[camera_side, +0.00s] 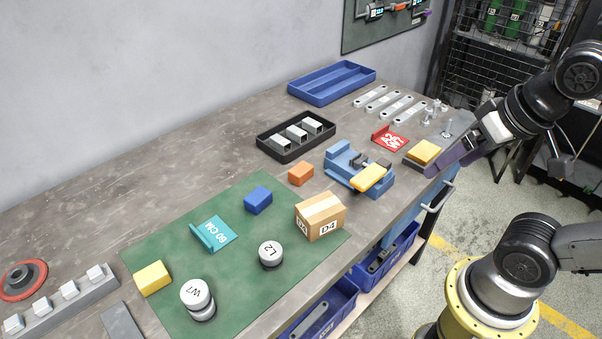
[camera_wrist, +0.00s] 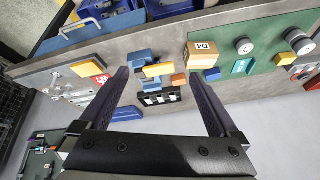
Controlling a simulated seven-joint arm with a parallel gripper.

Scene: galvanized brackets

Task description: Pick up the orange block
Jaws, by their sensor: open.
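The orange block (camera_side: 301,173) lies on the bare grey bench between the black tray and the green mat. In the wrist view, the orange block (camera_wrist: 179,79) shows between my fingers, nearer the right one and beyond the tips. My gripper (camera_wrist: 158,77) is open, with nothing between its fingers. In the side view, my gripper (camera_side: 435,166) is at the bench's right end, well to the right of the orange block and apart from it. Its far finger is hard to make out there.
A blue vise (camera_side: 345,165) with a yellow block (camera_side: 369,178) stands right of the orange block. A black tray (camera_side: 262,148) lies behind. A cardboard box (camera_side: 320,216) and a blue block (camera_side: 258,200) sit on the green mat (camera_side: 240,275). Another yellow block (camera_side: 424,152) is near my gripper.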

